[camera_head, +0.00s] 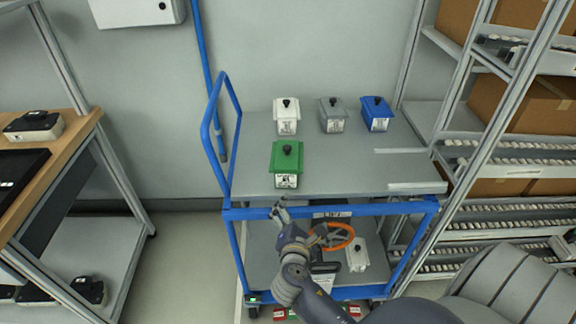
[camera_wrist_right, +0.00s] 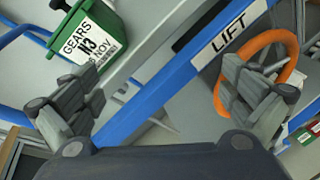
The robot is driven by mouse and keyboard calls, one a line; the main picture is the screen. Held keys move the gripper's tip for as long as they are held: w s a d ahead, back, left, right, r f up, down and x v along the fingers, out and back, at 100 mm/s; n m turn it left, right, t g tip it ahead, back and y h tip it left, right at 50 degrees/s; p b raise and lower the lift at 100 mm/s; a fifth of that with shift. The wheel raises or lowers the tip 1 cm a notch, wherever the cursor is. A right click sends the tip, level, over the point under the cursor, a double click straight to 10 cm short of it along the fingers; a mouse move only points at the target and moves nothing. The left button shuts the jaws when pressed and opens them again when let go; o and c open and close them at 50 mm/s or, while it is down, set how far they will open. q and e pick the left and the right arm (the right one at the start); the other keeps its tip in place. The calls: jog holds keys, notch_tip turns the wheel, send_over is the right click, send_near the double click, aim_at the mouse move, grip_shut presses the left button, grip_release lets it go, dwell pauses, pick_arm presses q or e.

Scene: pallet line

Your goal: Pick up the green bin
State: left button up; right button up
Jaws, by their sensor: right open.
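The green bin (camera_head: 286,163) has a green lid, a black knob and a white label on its front. It stands upright near the front left of the blue-framed cart's grey top (camera_head: 350,178). In the right wrist view the green bin (camera_wrist_right: 117,22) shows at the upper left, with a label reading GEARS N3. My right gripper (camera_head: 298,220) is open and empty at the cart's front edge, in front of the bin and apart from it. Its two spread fingers (camera_wrist_right: 160,100) show in the wrist view with the blue rail behind them. My left gripper is not in view.
White (camera_head: 286,121), grey (camera_head: 332,119) and blue (camera_head: 376,117) bins stand behind on the cart top. An orange ring (camera_head: 346,229) and a white bin (camera_head: 357,258) show lower down. A blue handle (camera_head: 208,140) rises at left. Shelving stands right, a wooden-topped bench left.

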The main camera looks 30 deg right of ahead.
aim_at(285, 177)
jog(key=w+r+n+t, duration=0.1)
jog(key=r+n, duration=0.1)
jog(key=w+a+r+n+t+h, duration=0.1)
jog(key=w+r+n, duration=0.1)
jog(key=n, duration=0.1)
jog(key=w+r+n+t, duration=0.1)
jog(key=w+r+n, duration=0.1)
jog(key=shift+w+a+n, duration=0.15)
jog(key=shift+a+n, duration=0.1)
jog(key=shift+n, duration=0.05)
jog(key=shift+n+t, duration=0.4)
jog(key=x, duration=0.5)
jog(key=shift+w+r+p, duration=0.2)
jog(key=shift+w+p, duration=0.05)
jog(key=shift+p, duration=0.05)
jog(key=shift+w+d, duration=0.4)
jog(key=shift+w, duration=0.05)
jog(key=x, duration=0.4)
jog(key=shift+w+d+f+p, duration=0.1)
jog(key=shift+d+p, duration=0.1)
jog(key=shift+p, duration=0.15)
jog(key=shift+c, duration=0.6)
jog(key=c, duration=1.5)
